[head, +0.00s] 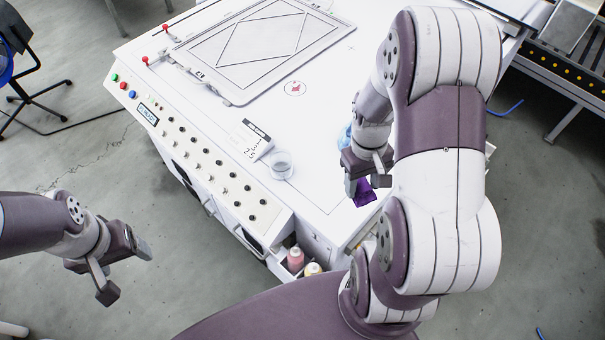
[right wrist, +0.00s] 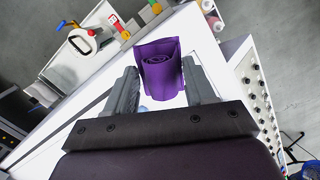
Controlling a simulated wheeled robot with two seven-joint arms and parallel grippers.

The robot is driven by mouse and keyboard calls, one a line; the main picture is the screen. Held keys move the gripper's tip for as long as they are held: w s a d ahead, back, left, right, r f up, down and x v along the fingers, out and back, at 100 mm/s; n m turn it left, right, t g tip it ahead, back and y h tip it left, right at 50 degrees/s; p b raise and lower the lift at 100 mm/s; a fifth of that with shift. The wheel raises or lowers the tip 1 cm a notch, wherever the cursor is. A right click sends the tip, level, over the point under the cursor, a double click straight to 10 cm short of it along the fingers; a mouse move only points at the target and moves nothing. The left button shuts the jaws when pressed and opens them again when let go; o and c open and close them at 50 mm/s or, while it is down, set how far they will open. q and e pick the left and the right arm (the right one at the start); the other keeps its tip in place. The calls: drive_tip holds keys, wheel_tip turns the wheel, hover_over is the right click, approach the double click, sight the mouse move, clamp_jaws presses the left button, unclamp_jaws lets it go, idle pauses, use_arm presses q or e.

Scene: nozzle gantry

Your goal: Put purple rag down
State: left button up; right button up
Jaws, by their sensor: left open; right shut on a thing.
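The purple rag (head: 363,195) shows below my right gripper (head: 366,182) in the head view, near the right front corner of the white machine table. In the right wrist view the rag (right wrist: 160,72) is a rolled purple cloth between the two fingers of the right gripper (right wrist: 163,88). The right gripper is shut on it. Whether the rag touches the table top is hard to tell. My left gripper (head: 124,270) is open and empty over the floor, left of the table.
The white table (head: 330,130) carries a framed screen (head: 262,45), a clear cup (head: 281,165) and a printed card (head: 250,140). A light-blue item (head: 345,136) lies partly hidden behind the right gripper. Bottles (head: 295,259) stand at the front edge. The table middle is clear.

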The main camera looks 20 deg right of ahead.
drive_tip(key=w+a+f+p, duration=0.1)
drive_tip(key=w+a+f, duration=0.2)
hover_over(316, 198)
wheel_tip(316, 198, down, 4)
drive_tip(key=shift+w+d+r+n+p, duration=0.15)
drive_tip(key=shift+r+n+p, duration=0.15)
drive_tip(key=shift+p, duration=0.15)
wheel_tip(316, 198, down, 4)
drive_tip(key=shift+r+p, duration=0.25)
drive_tip(key=shift+p, duration=0.25)
drive_tip(key=shift+f, duration=0.35)
use_arm(q)
drive_tip(key=r, duration=0.1)
drive_tip(key=s+r, duration=0.1)
drive_tip(key=r, duration=0.1)
use_arm(e)
drive_tip(key=shift+w+f, duration=0.1)
drive_tip(key=shift+f, duration=0.2)
use_arm(q)
drive_tip(key=shift+s, duration=0.1)
use_arm(e)
drive_tip(key=o, duration=1.1)
drive_tip(key=shift+r, duration=0.1)
